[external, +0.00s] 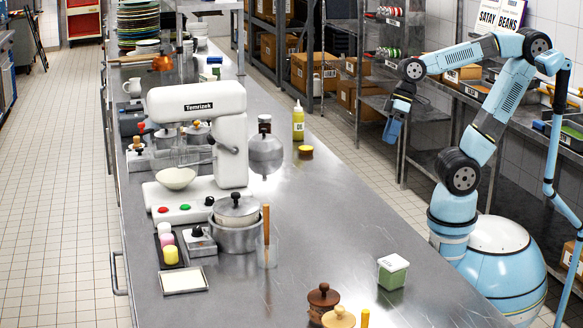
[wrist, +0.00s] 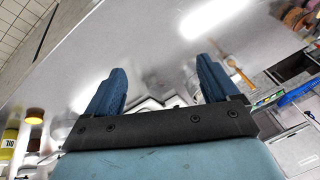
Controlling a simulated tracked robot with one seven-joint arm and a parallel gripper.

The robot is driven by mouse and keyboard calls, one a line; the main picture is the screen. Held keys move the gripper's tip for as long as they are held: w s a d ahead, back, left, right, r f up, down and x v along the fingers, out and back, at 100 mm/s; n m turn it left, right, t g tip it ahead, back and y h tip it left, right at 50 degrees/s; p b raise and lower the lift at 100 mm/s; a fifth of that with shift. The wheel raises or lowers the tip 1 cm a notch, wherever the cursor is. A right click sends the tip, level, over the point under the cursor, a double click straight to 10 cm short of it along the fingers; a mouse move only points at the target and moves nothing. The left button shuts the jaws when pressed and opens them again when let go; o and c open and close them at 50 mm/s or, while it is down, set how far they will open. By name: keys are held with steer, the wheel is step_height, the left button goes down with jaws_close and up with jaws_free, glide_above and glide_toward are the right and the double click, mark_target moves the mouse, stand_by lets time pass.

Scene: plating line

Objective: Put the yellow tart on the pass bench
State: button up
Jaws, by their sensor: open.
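The yellow tart (external: 305,150), a small round thing with a yellow top and a brown side, sits on the long steel bench (external: 340,215) near its right edge, beside a yellow bottle. It also shows at the left of the wrist view (wrist: 34,116). My gripper (external: 391,133) is to the right of the tart in the external view, raised and apart from it. In the wrist view my gripper (wrist: 162,72) has its two blue fingers wide apart with nothing between them. No label shows which surface is the pass bench.
The yellow bottle (external: 298,122) stands close behind the tart. A white mixer (external: 200,135), a lidded pot (external: 236,222) and a green-and-white tub (external: 392,271) stand on the steel bench. Its middle right is clear. Shelves with boxes (external: 350,95) stand behind.

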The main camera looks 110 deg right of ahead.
steer(key=shift+s+a+r+n+t+h, duration=0.15)
steer(key=shift+s+r+n+t+h, duration=0.1)
steer(key=shift+s+r+n, duration=0.35)
steer(key=shift+s+a+r+n+t+h, duration=0.2)
steer(key=shift+s+n, duration=0.25)
steer(key=shift+n, duration=0.35)
steer(key=shift+s+a+r+n+t+h, duration=0.15)
steer(key=shift+s+r+n+h, duration=0.15)
steer(key=shift+s+n, duration=0.3)
steer(key=shift+w, duration=0.1)
